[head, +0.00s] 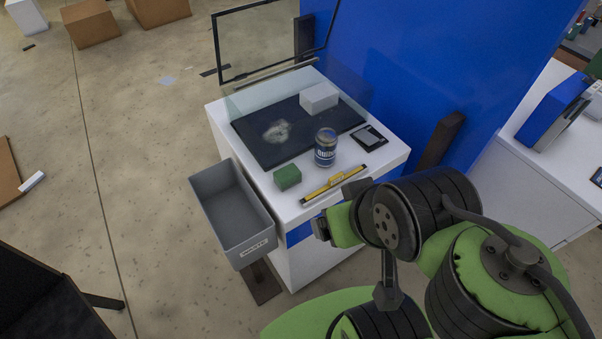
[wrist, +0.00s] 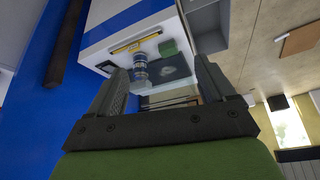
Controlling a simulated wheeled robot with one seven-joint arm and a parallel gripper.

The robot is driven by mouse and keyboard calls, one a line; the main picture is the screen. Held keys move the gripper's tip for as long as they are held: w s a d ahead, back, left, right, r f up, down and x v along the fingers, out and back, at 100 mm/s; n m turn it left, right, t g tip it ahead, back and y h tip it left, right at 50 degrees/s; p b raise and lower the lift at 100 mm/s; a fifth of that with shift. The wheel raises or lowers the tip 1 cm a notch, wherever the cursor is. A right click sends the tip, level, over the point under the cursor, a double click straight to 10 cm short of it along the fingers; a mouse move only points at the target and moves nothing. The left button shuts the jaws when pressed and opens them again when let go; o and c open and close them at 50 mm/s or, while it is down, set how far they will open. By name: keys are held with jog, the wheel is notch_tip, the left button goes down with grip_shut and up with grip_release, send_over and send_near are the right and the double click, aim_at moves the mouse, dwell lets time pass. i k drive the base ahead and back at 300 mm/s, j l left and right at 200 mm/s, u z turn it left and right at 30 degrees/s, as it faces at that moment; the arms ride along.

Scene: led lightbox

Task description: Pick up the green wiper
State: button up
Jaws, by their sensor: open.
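The green wiper (head: 287,177) is a small green block on the front left of the white table top, beside a blue can (head: 325,147) and a yellow level-like bar (head: 343,185). It also shows in the wrist view (wrist: 168,48), beyond and between my fingers. My gripper (head: 339,210) is at the table's front right corner, apart from the wiper. In the wrist view my gripper (wrist: 160,72) has its two fingers spread, with nothing held between them.
A grey bin (head: 212,208) hangs at the table's left side. A dark panel (head: 262,150) with a pale smudge, a white block (head: 319,98) and a small dark device (head: 370,137) lie on the table. A blue wall (head: 440,70) stands behind.

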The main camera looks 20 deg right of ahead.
aim_at(288, 176)
jog(key=l+u, duration=0.25)
jog(key=u, duration=0.2)
jog(key=i+l+u, duration=0.1)
jog(key=l+u, duration=0.2)
jog(key=u, duration=0.15)
jog(key=l+u, duration=0.25)
jog(key=u, duration=0.2)
jog(key=k+l+u, duration=0.1)
jog(key=l+u, duration=0.15)
jog(key=u, duration=0.2)
jog(key=k+l+u, duration=0.1)
jog(key=u, duration=0.35)
jog(key=l, duration=0.15)
